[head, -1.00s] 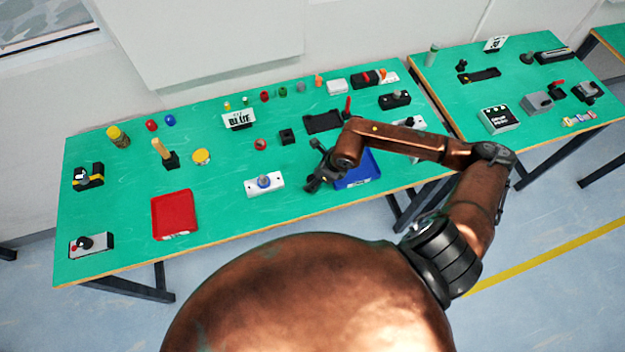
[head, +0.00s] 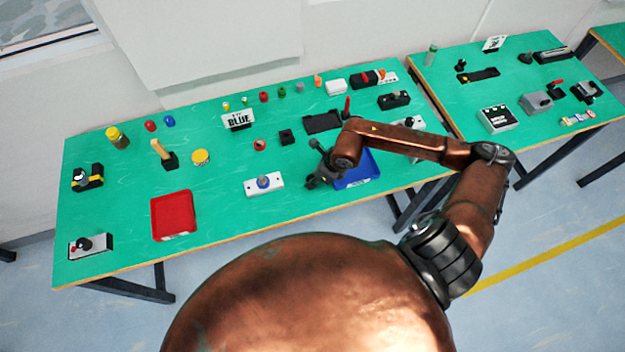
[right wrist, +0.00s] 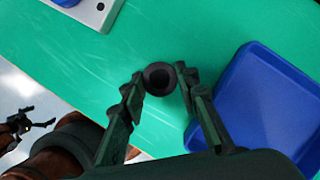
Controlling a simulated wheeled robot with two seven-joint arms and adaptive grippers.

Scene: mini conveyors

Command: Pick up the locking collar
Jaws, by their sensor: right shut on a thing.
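The locking collar (right wrist: 159,78) is a small black ring in the right wrist view, between the two fingertips of my right gripper (right wrist: 161,75). The gripper is shut on it, with a fingertip at each side, over the green table top. In the head view my right gripper (head: 316,181) is low at the table, just left of the blue tray; the collar cannot be made out there. My left gripper (right wrist: 32,124) shows small at the lower left of the right wrist view, its fingers spread apart and empty, above the floor.
The blue tray (right wrist: 251,85) is close on the right of my right gripper. A white plate with a blue button (head: 264,184) lies to the left. A red tray (head: 173,214) is farther left. Green table between the plate and gripper is clear.

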